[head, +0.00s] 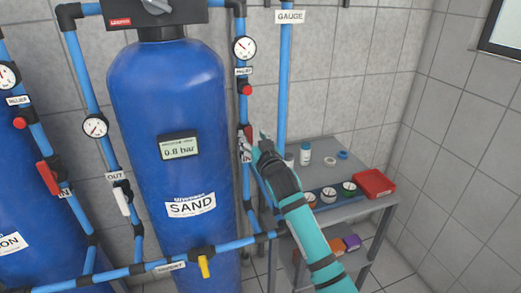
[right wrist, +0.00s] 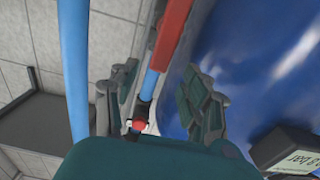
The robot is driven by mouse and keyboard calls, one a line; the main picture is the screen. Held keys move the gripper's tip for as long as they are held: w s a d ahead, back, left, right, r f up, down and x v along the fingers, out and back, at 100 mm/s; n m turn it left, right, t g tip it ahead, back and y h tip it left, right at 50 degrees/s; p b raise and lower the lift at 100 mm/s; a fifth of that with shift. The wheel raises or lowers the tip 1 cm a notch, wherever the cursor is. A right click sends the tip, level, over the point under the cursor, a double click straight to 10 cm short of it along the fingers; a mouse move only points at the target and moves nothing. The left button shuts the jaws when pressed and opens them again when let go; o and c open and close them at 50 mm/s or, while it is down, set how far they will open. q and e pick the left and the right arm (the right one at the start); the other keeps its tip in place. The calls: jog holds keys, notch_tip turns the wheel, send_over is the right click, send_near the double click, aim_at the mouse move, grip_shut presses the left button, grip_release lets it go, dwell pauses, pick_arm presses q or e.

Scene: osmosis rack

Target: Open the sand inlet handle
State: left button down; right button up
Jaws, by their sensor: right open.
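The blue sand tank (head: 165,110) stands in the middle of the head view, with a "SAND" label and a 0.8 bar display (head: 180,147). The red inlet handle (head: 248,131) is on the blue pipe right of the tank, partly hidden by my right gripper (head: 255,141). In the right wrist view the red handle (right wrist: 172,38) lies along the pipe, between the open fingers of the right gripper (right wrist: 160,95). I cannot tell whether a finger touches it. My left gripper is not in view.
A red knob (head: 247,90) and a gauge (head: 244,48) sit higher on the same pipe. Another blue pipe (head: 285,75) runs close to the right. A yellow valve handle (head: 204,267) is low in front.

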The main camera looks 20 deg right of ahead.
jog(key=s, duration=0.7)
jog(key=shift+d, duration=0.15)
notch_tip(320, 180, down, 23)
jog(key=s+g, duration=0.2)
jog(key=g, duration=0.2)
jog(key=s+f+g, duration=0.2)
jog(key=s+f, duration=0.2)
jog(key=f, duration=0.3)
jog(key=s+f+n+g, duration=0.1)
jog(key=s+f, duration=0.3)
jog(key=f, duration=0.4)
jog(key=s+f+g, duration=0.2)
jog(key=s+f, duration=0.2)
jog(key=f, duration=0.3)
jog(key=s+d+f+g, duration=0.2)
jog(key=s+f+g, duration=0.2)
jog(key=s+f, duration=1.4)
jog(key=s+d+f+g, duration=0.1)
jog(key=s+f+g, duration=0.1)
jog(key=s, duration=1.1)
jog(key=s+d+f+g, duration=0.1)
jog(key=s+f, duration=0.3)
jog(key=s, duration=0.9)
jog(key=shift+s+f+n+g+h, duration=0.3)
jog(key=shift+s+f+n+g, duration=0.1)
jog(key=shift+g, duration=0.1)
